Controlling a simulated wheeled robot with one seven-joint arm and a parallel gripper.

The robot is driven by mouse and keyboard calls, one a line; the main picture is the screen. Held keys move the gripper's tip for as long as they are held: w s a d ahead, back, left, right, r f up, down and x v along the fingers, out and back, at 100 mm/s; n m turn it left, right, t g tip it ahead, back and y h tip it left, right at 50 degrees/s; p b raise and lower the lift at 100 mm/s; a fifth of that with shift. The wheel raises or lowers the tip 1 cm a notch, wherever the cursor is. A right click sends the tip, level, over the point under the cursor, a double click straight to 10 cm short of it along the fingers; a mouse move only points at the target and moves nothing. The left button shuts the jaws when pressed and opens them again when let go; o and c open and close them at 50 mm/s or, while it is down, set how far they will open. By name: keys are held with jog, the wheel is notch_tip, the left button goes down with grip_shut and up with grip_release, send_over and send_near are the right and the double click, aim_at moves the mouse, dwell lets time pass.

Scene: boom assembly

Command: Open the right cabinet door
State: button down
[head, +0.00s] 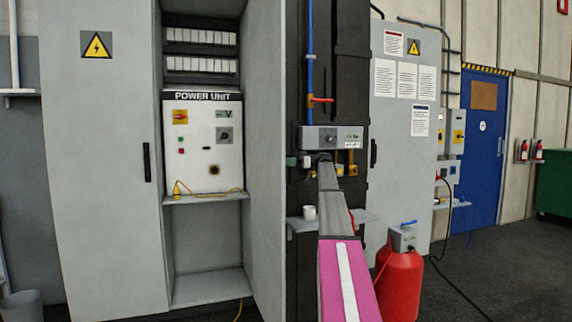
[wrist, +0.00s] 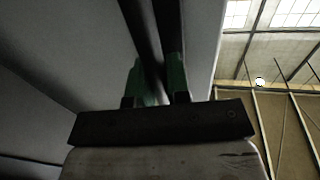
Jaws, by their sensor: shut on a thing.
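The grey cabinet's right door (head: 266,150) stands swung out, with its inner face and free edge toward me in the head view. The left door (head: 100,190), with a yellow warning sign and a black handle (head: 147,162), looks closed. My gripper (head: 298,161) is at the right door's free edge, partly hidden behind it. In the wrist view its green fingertips (wrist: 156,80) are shut on a dark bar, the right door's handle (wrist: 142,25). That handle is hidden in the head view.
Inside the cabinet are a power unit (head: 203,140) and a lower shelf (head: 210,287). A dark column with pipes and a control box (head: 332,138) stands behind my arm. A red gas bottle (head: 400,285) stands on the floor to the right. Farther right the floor (head: 500,270) is mostly clear.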

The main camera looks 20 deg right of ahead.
jog(key=shift+s, duration=0.2)
jog(key=c, duration=1.1)
grip_release()
jog(key=s+d, duration=0.1)
jog(key=d, duration=0.9)
jog(key=shift+s+d, duration=0.3)
jog(key=shift+s, duration=0.05)
jog(key=shift+d, duration=0.15)
